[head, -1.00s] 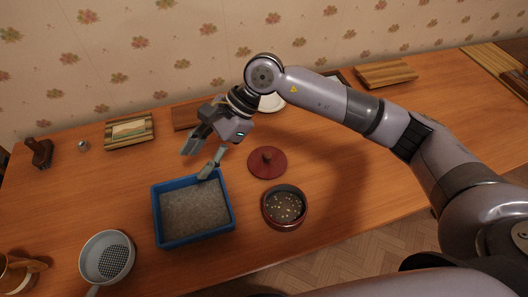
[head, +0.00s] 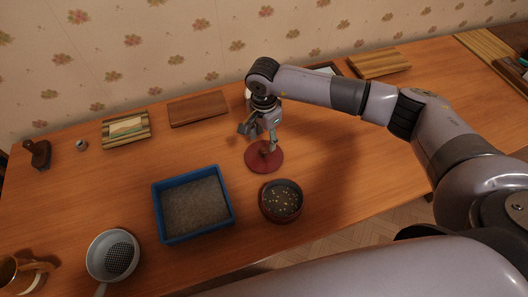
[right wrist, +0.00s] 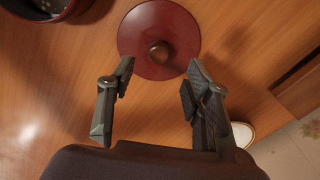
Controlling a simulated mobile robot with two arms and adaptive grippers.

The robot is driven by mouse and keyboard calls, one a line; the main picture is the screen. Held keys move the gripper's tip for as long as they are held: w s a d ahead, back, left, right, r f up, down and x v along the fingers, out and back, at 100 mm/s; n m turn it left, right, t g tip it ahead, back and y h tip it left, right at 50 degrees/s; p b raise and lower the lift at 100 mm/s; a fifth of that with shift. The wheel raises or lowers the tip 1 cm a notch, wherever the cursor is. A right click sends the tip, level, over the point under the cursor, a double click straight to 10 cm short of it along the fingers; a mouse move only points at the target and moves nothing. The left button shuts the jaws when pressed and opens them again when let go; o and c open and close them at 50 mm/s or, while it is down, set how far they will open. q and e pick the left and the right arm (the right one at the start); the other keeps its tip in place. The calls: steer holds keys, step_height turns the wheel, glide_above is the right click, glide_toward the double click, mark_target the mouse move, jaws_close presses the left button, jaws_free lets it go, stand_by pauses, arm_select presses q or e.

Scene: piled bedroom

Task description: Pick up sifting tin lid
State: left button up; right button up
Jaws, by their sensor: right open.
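The sifting tin lid (head: 262,161) is a round dark red disc with a small knob, lying flat on the wooden table. It also shows in the right wrist view (right wrist: 178,24), with its knob (right wrist: 159,52) beyond and between my fingertips. The round red tin (head: 281,201), holding small light bits on a dark bottom, stands just in front of the lid. My right gripper (head: 258,133) is open and empty above the back part of the lid; in the wrist view its two fingers (right wrist: 157,78) are spread apart. My left gripper is not in view.
A blue tray of grey grit (head: 157,214) stands left of the tin. A grey sieve (head: 91,260) and a brown mug (head: 8,272) are at the front left. Wooden boards (head: 197,110) lie along the wall. Bare table (head: 370,185) lies to the right.

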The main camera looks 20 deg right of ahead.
mark_target(264, 150)
steer(key=f+p, duration=0.1)
steer(key=f, duration=0.2)
steer(key=f+p, duration=0.1)
steer(key=f, duration=0.1)
steer(key=shift+s+a+f+p, duration=0.1)
steer(key=shift+s+f+p, duration=0.15)
steer(key=shift+p, duration=0.05)
steer(key=shift+f, duration=0.3)
steer(key=shift+c, duration=0.2)
jaws_close()
